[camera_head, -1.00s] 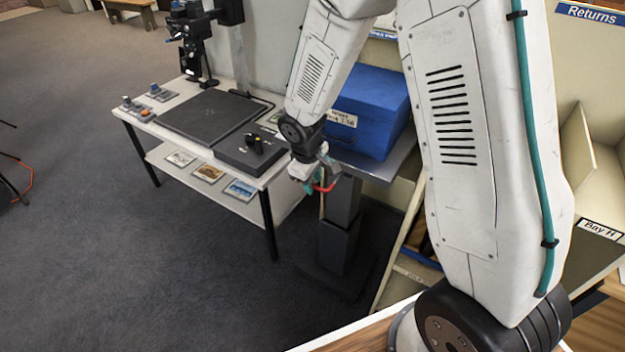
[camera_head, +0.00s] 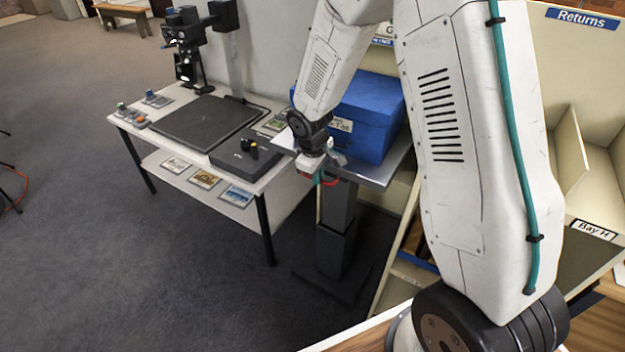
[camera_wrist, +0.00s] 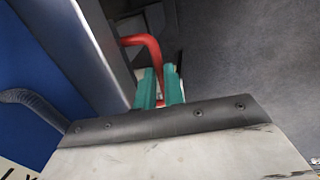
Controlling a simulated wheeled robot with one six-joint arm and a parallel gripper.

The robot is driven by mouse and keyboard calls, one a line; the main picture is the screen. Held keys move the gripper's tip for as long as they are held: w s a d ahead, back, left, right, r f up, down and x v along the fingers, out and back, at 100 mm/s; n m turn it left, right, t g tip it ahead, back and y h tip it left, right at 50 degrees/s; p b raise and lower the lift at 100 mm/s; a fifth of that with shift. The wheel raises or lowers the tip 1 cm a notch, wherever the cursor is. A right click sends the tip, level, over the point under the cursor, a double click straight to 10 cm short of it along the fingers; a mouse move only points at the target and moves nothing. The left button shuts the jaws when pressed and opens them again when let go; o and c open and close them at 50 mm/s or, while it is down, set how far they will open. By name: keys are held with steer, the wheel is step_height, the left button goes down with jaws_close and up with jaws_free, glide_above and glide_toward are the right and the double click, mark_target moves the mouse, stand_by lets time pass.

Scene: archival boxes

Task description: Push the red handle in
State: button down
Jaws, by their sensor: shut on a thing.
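The red handle (camera_wrist: 143,41) is a bent red bar beside the metal platform edge in the wrist view. It also shows as a small red piece in the head view (camera_head: 332,183), just under the front edge of the grey platform (camera_head: 375,174). My gripper (camera_wrist: 160,88) has two teal fingers, shut on the red handle, with red showing between and around the fingers. In the head view my gripper (camera_head: 320,177) is at the platform's front edge, partly hidden by my wrist. The platform sits on a dark column (camera_head: 336,220).
A blue box (camera_head: 366,115) with a label rests on the platform. A white table (camera_head: 185,100) with a dark flat board (camera_head: 208,120) and a camera stand (camera_head: 186,45) is to the left. Shelving (camera_head: 590,150) stands right. The carpet in front is clear.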

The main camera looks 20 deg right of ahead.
steer(key=shift+w+d, duration=0.1)
steer(key=shift+d, duration=0.05)
steer(key=c, duration=1.5)
jaws_free()
steer(key=shift+d, duration=0.2)
steer(key=shift+a, duration=0.1)
steer(key=shift+a+r, duration=0.1)
steer(key=shift+r, duration=0.1)
step_height(320, 180, up, 7)
steer(key=a, duration=0.1)
steer(key=shift+s+r, duration=0.15)
steer(key=shift+s, duration=0.3)
